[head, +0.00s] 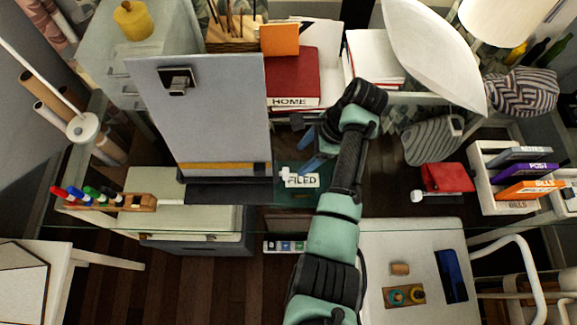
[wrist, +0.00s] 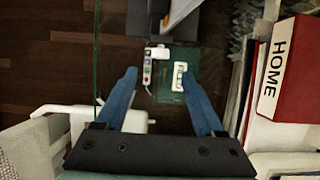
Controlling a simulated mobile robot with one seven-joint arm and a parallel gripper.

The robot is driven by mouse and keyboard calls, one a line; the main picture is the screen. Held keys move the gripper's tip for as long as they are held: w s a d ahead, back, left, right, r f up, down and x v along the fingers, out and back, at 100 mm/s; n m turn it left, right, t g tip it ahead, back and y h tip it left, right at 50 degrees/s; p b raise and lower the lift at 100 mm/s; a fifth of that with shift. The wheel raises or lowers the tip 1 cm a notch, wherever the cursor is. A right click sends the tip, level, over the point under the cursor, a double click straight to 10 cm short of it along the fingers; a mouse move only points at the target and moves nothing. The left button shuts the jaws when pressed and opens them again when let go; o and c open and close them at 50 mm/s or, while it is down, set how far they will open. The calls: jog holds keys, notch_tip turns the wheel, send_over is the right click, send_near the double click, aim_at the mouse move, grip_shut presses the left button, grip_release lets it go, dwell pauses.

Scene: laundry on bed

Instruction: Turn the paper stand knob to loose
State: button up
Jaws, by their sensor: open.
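A grey upright paper stand (head: 220,115) with a dark clip (head: 178,80) stands left of centre on a glass desk. No knob can be made out for certain. A small white piece (head: 285,173) shows at the stand's lower right edge; I cannot tell whether it is the knob. My gripper (head: 295,148) is just right of the stand, above a dark green box labelled FILED (head: 302,181). In the wrist view my gripper (wrist: 160,80) has its blue fingers spread, with nothing held between them. The FILED label (wrist: 180,75) shows beyond them.
A red HOME binder (head: 292,80) stands behind my gripper. A marker holder (head: 125,202) sits left of the stand. A red case (head: 447,178) and a white organiser (head: 490,190) are on the right. The glass desk edge (head: 200,231) runs across the front.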

aim_at(288, 171)
jog(key=b+x, duration=0.1)
jog(key=x, duration=0.9)
grip_shut()
